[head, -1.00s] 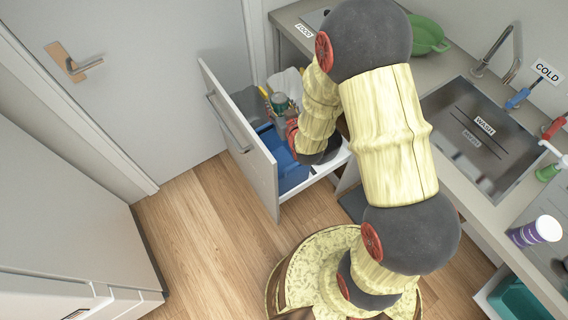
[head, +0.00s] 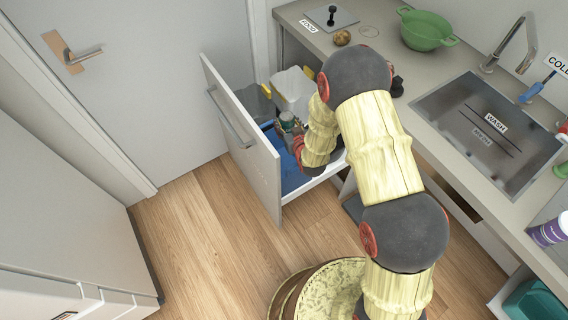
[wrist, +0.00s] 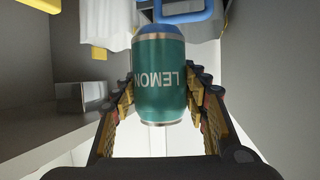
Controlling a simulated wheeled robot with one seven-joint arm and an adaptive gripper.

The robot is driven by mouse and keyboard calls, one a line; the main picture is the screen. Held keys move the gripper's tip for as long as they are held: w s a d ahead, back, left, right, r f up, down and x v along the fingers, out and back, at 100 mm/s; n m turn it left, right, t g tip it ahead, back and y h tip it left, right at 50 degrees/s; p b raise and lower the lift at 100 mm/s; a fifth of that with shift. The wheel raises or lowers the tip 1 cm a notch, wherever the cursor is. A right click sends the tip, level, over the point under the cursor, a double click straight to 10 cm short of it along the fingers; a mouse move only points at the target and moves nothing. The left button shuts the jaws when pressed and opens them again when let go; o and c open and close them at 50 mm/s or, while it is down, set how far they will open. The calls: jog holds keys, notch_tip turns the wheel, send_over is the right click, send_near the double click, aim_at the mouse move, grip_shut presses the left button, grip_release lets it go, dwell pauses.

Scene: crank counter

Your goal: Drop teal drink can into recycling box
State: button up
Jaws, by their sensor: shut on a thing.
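The teal drink can (wrist: 160,85), lettered LEMON, stands out between the fingers in the wrist view, its lettering upside down there. It also shows small in the head view (head: 287,119), above the open drawer. My gripper (wrist: 162,78) is shut on the can, one finger on each side. The blue box (head: 291,180) sits in the front part of the drawer, partly hidden by my arm. No recycling label is readable. A blue handle (wrist: 186,14) shows beyond the can in the wrist view.
The drawer's grey front (head: 240,145) stands pulled out. The counter holds a green colander (head: 425,32) and a sink (head: 490,125). The wood floor left of the drawer is clear.

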jog(key=shift+f+b, duration=0.95)
jog(key=shift+f, duration=1.2)
jog(key=o, duration=1)
jog(key=shift+s, duration=0.1)
jog(key=v, duration=1.1)
jog(key=shift+s, duration=0.4)
